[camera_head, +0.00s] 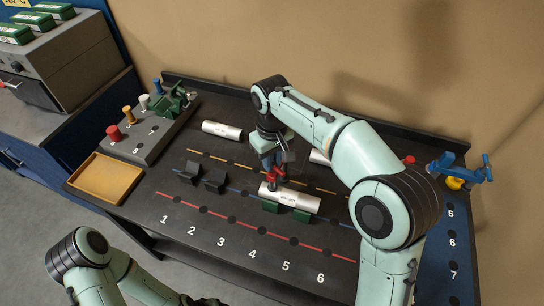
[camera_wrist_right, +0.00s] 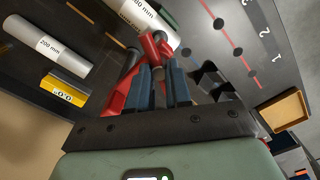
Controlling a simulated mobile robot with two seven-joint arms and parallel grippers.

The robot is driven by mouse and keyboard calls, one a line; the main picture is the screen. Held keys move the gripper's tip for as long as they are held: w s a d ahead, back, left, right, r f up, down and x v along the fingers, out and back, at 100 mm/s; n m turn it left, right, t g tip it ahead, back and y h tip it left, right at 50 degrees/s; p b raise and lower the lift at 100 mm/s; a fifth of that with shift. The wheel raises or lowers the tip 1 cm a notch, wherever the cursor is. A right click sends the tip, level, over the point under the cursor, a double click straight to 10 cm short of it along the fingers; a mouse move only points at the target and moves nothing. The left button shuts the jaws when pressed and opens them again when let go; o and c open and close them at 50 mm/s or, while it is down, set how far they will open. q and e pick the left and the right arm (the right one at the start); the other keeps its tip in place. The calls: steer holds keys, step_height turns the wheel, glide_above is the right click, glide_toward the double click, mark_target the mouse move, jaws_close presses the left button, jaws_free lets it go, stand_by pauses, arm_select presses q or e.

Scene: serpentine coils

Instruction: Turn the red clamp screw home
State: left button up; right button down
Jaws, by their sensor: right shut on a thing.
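The red clamp (camera_head: 274,174) sits at the upper left end of a white labelled cylinder (camera_head: 295,198), which rests on green blocks (camera_head: 270,207). My right gripper (camera_head: 271,158) is directly above the clamp. In the right wrist view its two blue-grey fingers (camera_wrist_right: 162,88) are close around the clamp's screw end (camera_wrist_right: 158,73). The red clamp body (camera_wrist_right: 122,92) shows to the left of the fingers there. The exact contact is partly hidden by the fingers.
Black V-shaped blocks (camera_head: 214,180) stand left of the cylinder. Another white cylinder (camera_head: 222,130) lies behind. A rack (camera_head: 150,130) with coloured knobs and an empty yellow tray (camera_head: 105,178) are at the left. A blue clamp (camera_head: 466,170) is at the right. The numbered front strip is clear.

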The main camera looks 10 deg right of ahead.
arm_select(q)
steer(key=shift+s, duration=0.1)
arm_select(e)
steer(key=c, duration=1)
jaws_free()
steer(key=shift+c, duration=0.2)
steer(key=shift+r, duration=0.1)
arm_select(q)
steer(key=w+r+p, duration=0.1)
steer(key=w+r, duration=0.1)
steer(key=shift+w+r+p, duration=0.15)
steer(key=shift+w+p, duration=0.2)
steer(key=shift+w, duration=0.05)
arm_select(e)
step_height(320, 180, up, 13)
steer(key=shift+r, duration=0.15)
